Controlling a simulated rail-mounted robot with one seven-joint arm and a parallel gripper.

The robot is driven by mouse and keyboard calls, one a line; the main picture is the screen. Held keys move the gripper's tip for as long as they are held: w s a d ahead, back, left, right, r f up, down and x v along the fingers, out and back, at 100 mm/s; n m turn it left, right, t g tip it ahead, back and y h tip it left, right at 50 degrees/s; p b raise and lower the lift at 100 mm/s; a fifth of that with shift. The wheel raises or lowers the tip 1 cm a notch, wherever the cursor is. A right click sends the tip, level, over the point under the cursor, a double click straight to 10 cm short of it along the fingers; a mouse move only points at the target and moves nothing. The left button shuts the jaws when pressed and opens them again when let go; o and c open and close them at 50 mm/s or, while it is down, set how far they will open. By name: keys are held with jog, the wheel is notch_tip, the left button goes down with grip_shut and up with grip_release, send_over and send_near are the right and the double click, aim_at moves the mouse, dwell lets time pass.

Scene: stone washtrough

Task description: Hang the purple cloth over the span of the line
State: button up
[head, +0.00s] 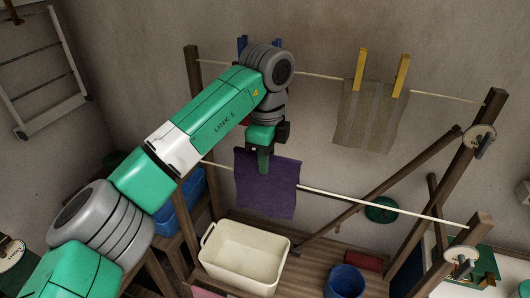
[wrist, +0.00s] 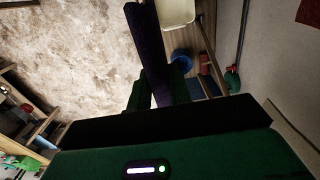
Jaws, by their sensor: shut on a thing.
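The purple cloth (head: 268,195) hangs down from my gripper (head: 263,165) in the head view. My gripper is shut on its upper part. The near line (head: 380,205) runs between the wooden posts and passes out of sight at the cloth, showing again on both sides. The cloth's top edge is above the line's height. I cannot tell whether the cloth is in front of the line or touching it. In the wrist view the cloth (wrist: 148,40) is a dark strip stretching away from the fingers (wrist: 160,88); the line is not clear there.
A grey-brown cloth (head: 368,118) hangs on the back line with yellow pegs (head: 401,76). A cream basin (head: 243,258) and a blue bucket (head: 345,281) stand below. A diagonal wooden brace (head: 390,180) is at right. The near line right of the purple cloth is bare.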

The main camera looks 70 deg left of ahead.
aim_at(266, 177)
jog(key=shift+f+b, duration=0.7)
jog(key=shift+f, duration=2.2)
jog(key=o, duration=0.8)
jog(key=shift+o, duration=0.2)
jog(key=shift+r, duration=0.1)
notch_tip(266, 177, up, 2)
jog(key=shift+r+p, duration=0.15)
jog(key=shift+p, duration=1.05)
jog(key=shift+r, duration=2.25)
